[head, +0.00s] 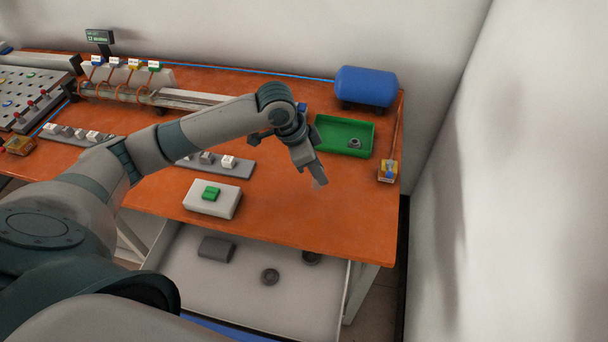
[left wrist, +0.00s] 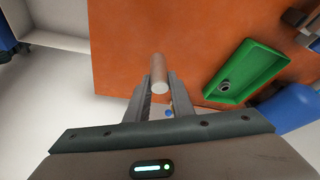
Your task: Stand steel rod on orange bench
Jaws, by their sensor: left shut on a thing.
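The steel rod (left wrist: 159,72) is a short, pale cylinder seen nearly end-on in the left wrist view, between the two fingers of my left gripper (left wrist: 158,95), which is shut on it. In the head view my left gripper (head: 318,183) points down over the right part of the orange bench (head: 270,205). The rod is too small or hidden to make out clearly there. I cannot tell whether its far end touches the bench top, which also shows in the left wrist view (left wrist: 120,65). My right gripper is not in view.
A green tray (head: 328,128) holding a small dark ring, a blue cylinder (head: 365,86) and a small yellow box (head: 388,171) stand near the right end. A white box with a green button (head: 212,199) sits left of the gripper. An open drawer (head: 235,285) lies below the front edge.

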